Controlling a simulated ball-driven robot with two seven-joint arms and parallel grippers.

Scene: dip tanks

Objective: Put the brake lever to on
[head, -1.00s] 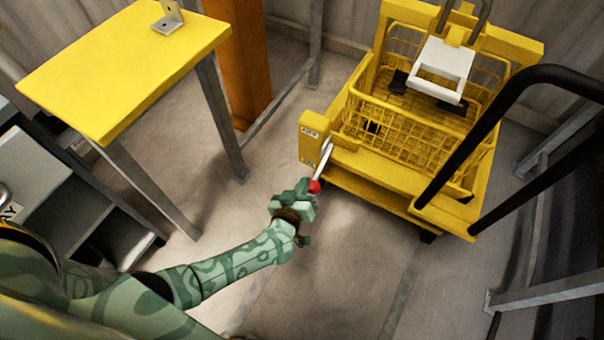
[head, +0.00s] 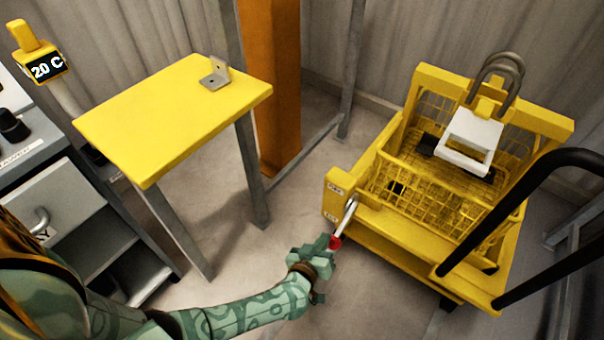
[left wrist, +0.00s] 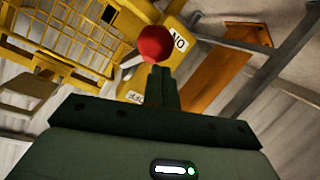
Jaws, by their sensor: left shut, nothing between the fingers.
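The brake lever (head: 350,214) is a silver rod with a red ball knob (head: 335,242). It sticks out from the front left corner of the yellow cart (head: 410,237), slanting down toward me. Two small labels are on the corner plate beside it; in the left wrist view one label (left wrist: 179,40) reads ON upside down, and the other (left wrist: 134,97) is not legible. My left gripper (head: 329,244) is shut and empty, its fingertips right at the red knob, which also shows in the left wrist view (left wrist: 155,44). I cannot tell whether they touch. My right gripper is not in view.
A yellow table (head: 170,115) with a metal bracket (head: 215,78) stands left. A display (head: 46,68) reads 20 C. Floor between is clear.

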